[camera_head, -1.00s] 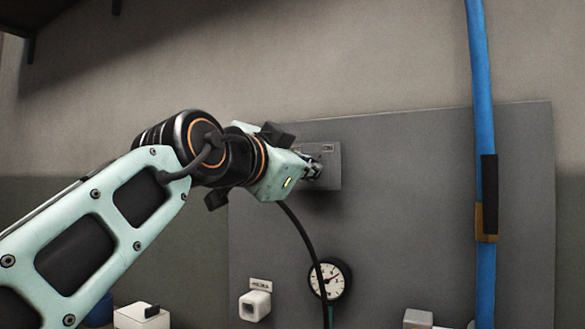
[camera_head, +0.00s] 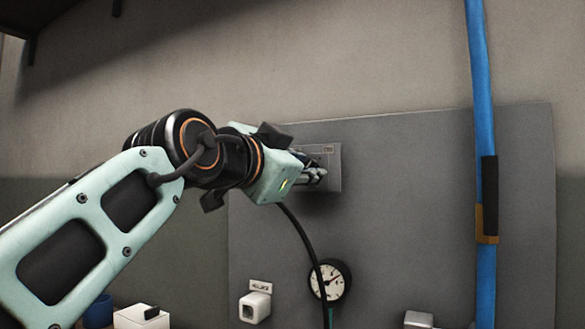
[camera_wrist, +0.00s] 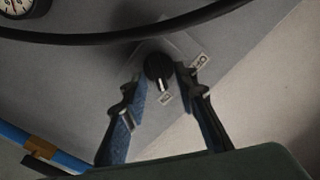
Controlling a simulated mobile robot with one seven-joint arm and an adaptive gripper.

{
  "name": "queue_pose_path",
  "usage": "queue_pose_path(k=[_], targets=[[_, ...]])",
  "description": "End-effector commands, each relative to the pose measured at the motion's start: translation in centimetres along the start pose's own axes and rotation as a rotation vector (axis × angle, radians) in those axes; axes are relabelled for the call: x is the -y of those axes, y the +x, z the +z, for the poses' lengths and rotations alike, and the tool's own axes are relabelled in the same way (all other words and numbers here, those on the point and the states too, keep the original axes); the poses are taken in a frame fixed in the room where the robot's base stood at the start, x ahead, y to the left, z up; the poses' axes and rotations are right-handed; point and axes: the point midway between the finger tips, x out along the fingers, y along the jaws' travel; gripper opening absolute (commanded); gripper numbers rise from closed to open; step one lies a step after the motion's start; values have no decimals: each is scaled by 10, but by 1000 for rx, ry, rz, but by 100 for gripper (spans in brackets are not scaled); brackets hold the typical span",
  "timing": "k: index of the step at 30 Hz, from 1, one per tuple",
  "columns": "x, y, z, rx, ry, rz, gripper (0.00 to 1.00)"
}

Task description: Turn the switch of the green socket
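A round black knob (camera_wrist: 158,68) with a white pointer mark sits on a grey plate in the wrist view. In the head view the plate (camera_head: 333,160) is on the upper part of the wall panel, and my gripper hides the knob. No green socket can be made out. My gripper (camera_wrist: 161,76) is open, with one finger on each side of the knob. The right fingertip looks very close to it; I cannot tell whether either finger touches. In the head view my gripper (camera_head: 315,175) is at the plate's front.
A black cable (camera_head: 303,235) hangs below my gripper, past a round gauge (camera_head: 330,280). A white square fitting (camera_head: 255,307) is lower left of the gauge. A blue pipe (camera_head: 481,100) runs upright at right. Small labels (camera_wrist: 199,61) flank the knob.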

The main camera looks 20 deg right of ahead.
Motion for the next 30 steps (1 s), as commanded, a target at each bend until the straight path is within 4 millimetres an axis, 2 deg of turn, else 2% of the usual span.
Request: queue_pose_path(k=[9, 15, 21, 30], targets=[[1, -66, 1, 0, -1, -5, 27], [1, -99, 0, 0, 0, -2, 27], [0, -112, 0, 0, 1, 0, 27], [0, -112, 0, 0, 1, 0, 27]])
